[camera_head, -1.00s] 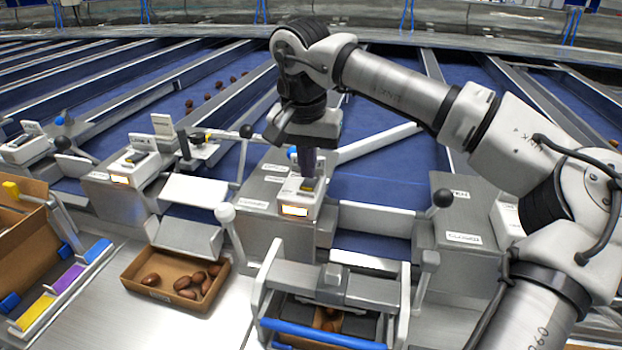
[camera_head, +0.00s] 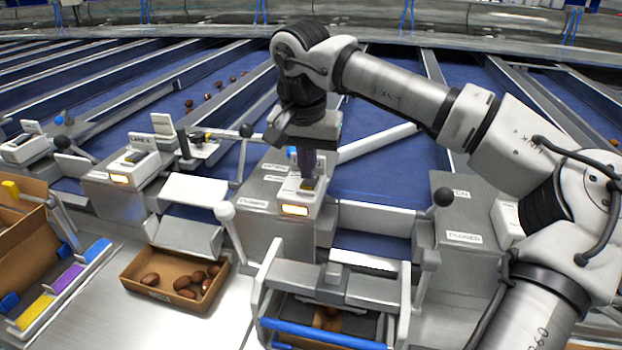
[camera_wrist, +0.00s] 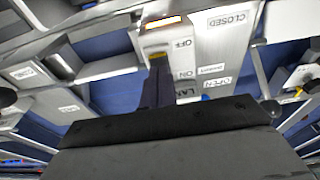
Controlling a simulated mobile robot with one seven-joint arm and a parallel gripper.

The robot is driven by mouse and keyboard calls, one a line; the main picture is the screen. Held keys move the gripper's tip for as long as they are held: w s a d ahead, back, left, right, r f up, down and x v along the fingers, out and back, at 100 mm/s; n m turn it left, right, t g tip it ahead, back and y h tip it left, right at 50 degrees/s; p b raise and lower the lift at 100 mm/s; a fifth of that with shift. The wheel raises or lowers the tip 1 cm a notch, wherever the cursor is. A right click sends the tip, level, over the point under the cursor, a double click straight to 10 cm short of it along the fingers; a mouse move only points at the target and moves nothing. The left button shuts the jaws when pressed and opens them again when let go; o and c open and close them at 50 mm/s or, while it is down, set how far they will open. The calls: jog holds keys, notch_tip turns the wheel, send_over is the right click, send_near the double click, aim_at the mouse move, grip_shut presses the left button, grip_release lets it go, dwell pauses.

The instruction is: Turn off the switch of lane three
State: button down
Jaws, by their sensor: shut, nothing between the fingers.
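A white switch box (camera_head: 310,208) stands on the middle metal cabinet, its front lamp (camera_head: 294,210) glowing orange. A small dark and yellowish switch (camera_head: 310,184) is on its top. My gripper (camera_head: 306,172) is shut and empty, pointing down at the switch; I cannot tell if it touches. In the wrist view the shut fingers (camera_wrist: 158,68) cover the switch, between the lit lamp (camera_wrist: 161,22) and a lane label partly hidden by the gripper. OFF and ON markings (camera_wrist: 183,60) show beside them. A similar box (camera_head: 122,178) to the left also has a lit lamp.
A cardboard box of dates (camera_head: 140,285) lies on the steel table (camera_head: 90,325). A blue-barred frame (camera_head: 320,335) stands in front of the middle cabinet. Blue lanes run behind.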

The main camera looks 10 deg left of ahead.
aim_at(308, 184)
jog(key=shift+f+b, duration=0.4)
jog(key=shift+f, duration=0.35)
jog(key=shift+r, duration=0.1)
notch_tip(308, 184, up, 7)
jog(key=p, duration=0.6)
dwell(0.3)
dwell(0.4)
